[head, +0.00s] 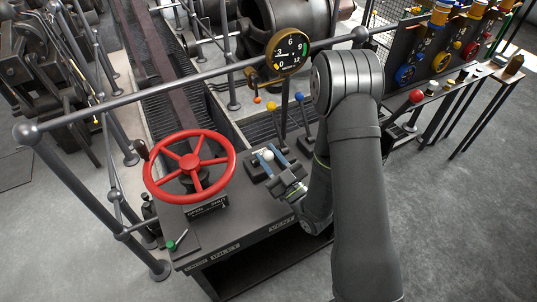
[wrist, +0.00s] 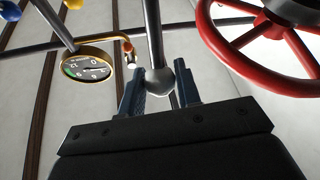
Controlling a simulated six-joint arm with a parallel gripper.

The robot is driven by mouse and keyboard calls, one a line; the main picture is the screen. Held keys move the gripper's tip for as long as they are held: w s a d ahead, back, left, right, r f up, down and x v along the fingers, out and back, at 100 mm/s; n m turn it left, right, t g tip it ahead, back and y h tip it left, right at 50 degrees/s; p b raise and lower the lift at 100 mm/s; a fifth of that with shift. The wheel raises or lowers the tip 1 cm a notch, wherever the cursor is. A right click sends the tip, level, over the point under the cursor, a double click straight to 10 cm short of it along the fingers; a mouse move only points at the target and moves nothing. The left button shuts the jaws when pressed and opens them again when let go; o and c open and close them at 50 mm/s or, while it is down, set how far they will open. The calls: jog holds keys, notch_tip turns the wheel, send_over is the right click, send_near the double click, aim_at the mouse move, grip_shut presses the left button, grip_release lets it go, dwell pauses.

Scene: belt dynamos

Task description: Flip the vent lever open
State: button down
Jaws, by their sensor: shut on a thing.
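A lever with a pale ball knob (head: 267,156) stands on the dark console, just right of the red wheel. In the wrist view its grey-white knob (wrist: 157,82) and rod sit between my two blue fingers. My gripper (head: 264,154) is shut on this lever at the knob, and the wrist view shows the gripper (wrist: 158,92) from behind.
The red handwheel (head: 190,161) is close on the left, above an open/shut plate (head: 207,208). A round gauge (head: 288,51) and a grey pipe rail (head: 200,76) stand behind. A red-knobbed lever (head: 416,96) is to the right. Bare floor (head: 465,220) lies at right.

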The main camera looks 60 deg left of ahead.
jog(key=shift+s+f, duration=0.1)
jog(key=shift+s, duration=0.05)
jog(key=c, duration=1.1)
grip_release()
jog(key=shift+r, duration=0.55)
notch_tip(320, 180, up, 3)
jog(key=shift+r, duration=0.1)
jog(key=w+d+r, duration=0.6)
jog(key=w+d, duration=0.1)
jog(key=w, duration=0.1)
jog(key=shift+w+d+r, duration=0.35)
jog(key=shift+d, duration=0.05)
jog(key=shift+s, duration=0.1)
